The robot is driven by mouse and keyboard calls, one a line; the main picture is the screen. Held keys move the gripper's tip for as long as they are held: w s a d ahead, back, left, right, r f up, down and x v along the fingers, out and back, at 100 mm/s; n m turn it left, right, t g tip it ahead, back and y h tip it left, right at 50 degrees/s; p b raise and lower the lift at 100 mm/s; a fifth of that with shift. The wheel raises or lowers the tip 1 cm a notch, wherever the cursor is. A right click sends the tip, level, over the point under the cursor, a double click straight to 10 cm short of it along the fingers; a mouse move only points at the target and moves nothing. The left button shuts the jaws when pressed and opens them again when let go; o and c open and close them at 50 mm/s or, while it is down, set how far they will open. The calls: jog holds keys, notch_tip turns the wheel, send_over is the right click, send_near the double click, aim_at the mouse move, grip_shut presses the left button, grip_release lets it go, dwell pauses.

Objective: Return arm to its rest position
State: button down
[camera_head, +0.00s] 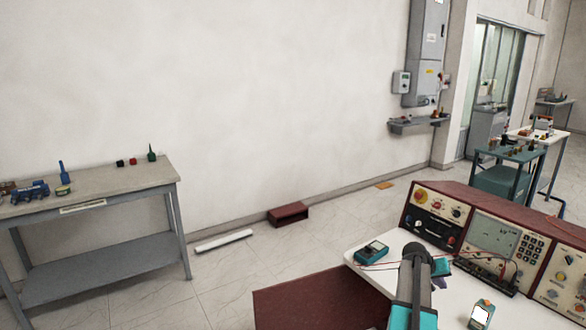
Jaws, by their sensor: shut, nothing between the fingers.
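Part of my arm (413,280), dark grey with teal parts, rises from the bottom edge in front of the white worktop at the lower right. Its upper end is bent, with a teal part on the right side. My gripper cannot be made out in this view, so its fingers and what lies between them are hidden.
The white worktop (455,298) bears a teal meter (371,252), a second handheld device (481,314) and a red-framed instrument console (495,238) close to my arm. A grey table (120,184) with small tools stands left. Floor between holds a red box (288,214).

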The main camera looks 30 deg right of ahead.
jog(key=w+a+f+n+y, duration=0.1)
jog(key=w+a+f+n, duration=0.1)
jog(key=w+a+f, duration=0.6)
jog(key=w+a+f+n+y+b, duration=0.1)
jog(key=w+a+f, duration=0.1)
jog(key=a+f, duration=0.65)
jog(key=w+a+f+n+y, duration=0.15)
jog(key=a+f, duration=0.35)
jog(key=a, duration=0.7)
jog(key=w+a+f+n+y+b, duration=0.1)
jog(key=a+f+n, duration=0.1)
jog(key=a+f, duration=0.65)
jog(key=s+a+f+n, duration=0.1)
jog(key=s+a+f, duration=0.2)
jog(key=a, duration=0.4)
jog(key=s+a+f+n+g+y, duration=0.1)
jog(key=s+a+f, duration=0.1)
jog(key=s+a, duration=0.35)
jog(key=s+a+f, duration=0.2)
jog(key=a+f, duration=0.1)
jog(key=a, duration=0.6)
jog(key=s+a+f+n+g+y+b, duration=0.1)
jog(key=s+a+g+y, duration=0.2)
jog(key=s+a, duration=0.9)
jog(key=s, duration=0.4)
jog(key=shift+s+a+g, duration=0.15)
jog(key=shift+s+g, duration=0.1)
jog(key=shift+g, duration=0.05)
